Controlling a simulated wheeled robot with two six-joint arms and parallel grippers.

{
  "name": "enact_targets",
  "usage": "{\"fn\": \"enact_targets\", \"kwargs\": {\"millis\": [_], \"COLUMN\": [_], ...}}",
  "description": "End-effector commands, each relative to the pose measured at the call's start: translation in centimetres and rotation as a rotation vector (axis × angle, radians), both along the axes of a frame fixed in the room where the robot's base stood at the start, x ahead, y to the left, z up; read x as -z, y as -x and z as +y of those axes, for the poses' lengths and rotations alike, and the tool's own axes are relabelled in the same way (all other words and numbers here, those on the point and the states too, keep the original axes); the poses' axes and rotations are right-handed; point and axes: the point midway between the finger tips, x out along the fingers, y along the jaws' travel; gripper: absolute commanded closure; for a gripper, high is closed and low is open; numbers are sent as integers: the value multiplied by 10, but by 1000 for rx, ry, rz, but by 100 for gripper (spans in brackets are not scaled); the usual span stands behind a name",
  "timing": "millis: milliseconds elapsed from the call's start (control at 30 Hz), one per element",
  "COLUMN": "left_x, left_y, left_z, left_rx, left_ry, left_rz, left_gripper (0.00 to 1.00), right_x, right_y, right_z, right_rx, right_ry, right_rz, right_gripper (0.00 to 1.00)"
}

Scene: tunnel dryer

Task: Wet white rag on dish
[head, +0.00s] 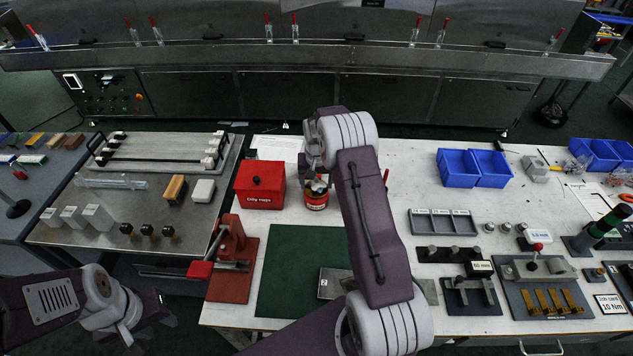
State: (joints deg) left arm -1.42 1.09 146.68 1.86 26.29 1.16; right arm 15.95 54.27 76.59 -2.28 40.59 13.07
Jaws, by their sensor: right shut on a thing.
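A red can with a metal dish top (316,200) stands on the white bench, right of the red box. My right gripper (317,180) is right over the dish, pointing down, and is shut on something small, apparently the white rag. My wrist hides most of it, and I cannot tell if it touches the dish.
A red oily-rags box (260,184) stands close left of the can. A green mat (290,262) lies in front, with a metal plate (335,282) partly under my right arm. A red hand press (232,255) stands left of the mat. A white block-like piece (203,191) lies on the left metal table.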

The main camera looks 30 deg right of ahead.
Motion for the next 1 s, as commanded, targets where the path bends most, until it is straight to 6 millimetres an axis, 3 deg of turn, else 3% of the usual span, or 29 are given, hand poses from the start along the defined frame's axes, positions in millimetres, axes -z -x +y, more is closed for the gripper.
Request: {"fn": "enact_targets", "kwargs": {"millis": [567,1000], "left_x": [-1,-34], "left_y": [0,0], "left_z": [0,0], "left_rx": [0,0], "left_ry": [0,0], "left_rz": [0,0], "left_gripper": [64,64], "right_x": [2,-39], "right_y": [2,1], "right_z": [1,0], "right_rx": [0,0], "right_ry": [-2,-1], "right_rz": [6,2], "right_gripper": [62,62]}}
